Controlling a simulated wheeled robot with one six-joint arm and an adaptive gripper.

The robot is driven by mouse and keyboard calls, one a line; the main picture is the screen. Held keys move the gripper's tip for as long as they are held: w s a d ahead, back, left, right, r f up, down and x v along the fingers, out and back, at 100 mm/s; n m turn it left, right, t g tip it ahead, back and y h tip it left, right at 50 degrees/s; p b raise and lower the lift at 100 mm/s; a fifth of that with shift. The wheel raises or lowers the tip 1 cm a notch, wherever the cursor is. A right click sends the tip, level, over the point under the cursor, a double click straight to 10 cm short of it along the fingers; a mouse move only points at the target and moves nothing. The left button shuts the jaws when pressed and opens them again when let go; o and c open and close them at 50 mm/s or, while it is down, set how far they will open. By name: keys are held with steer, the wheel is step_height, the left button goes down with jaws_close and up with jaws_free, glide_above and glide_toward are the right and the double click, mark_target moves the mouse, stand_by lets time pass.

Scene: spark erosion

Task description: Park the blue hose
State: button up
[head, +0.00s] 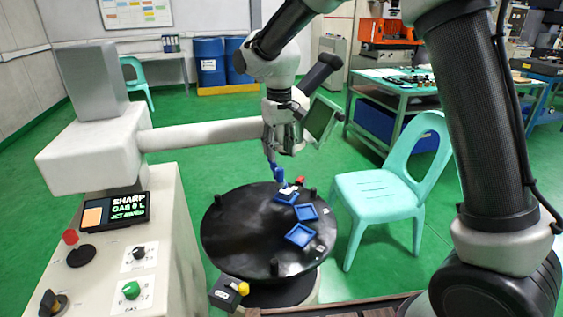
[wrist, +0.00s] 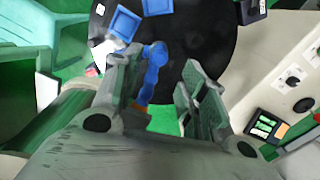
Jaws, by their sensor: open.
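The blue hose (head: 278,174) is a short jointed piece beside the far edge of the round black table. It also shows in the wrist view (wrist: 152,66), with a rounded upper end and a narrower bent lower part. My gripper (head: 283,148) is open over it. In the wrist view the hose lies between the fingers of my gripper (wrist: 163,78), much closer to the left finger. I cannot tell whether that finger touches it. Part of the hose is hidden behind the finger in the wrist view.
The round black table (head: 235,240) carries several small blue trays (head: 300,235) and short black posts. A grey machine arm (head: 205,134) reaches across behind it from the left. A control cabinet (head: 160,210) stands left, a turquoise chair (head: 385,200) right.

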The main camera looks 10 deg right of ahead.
mark_target(280, 168)
steer(key=shift+w+f, duration=0.1)
steer(key=shift+f, duration=0.4)
step_height(280, 168, down, 7)
steer(key=shift+r, duration=0.15)
jaws_close()
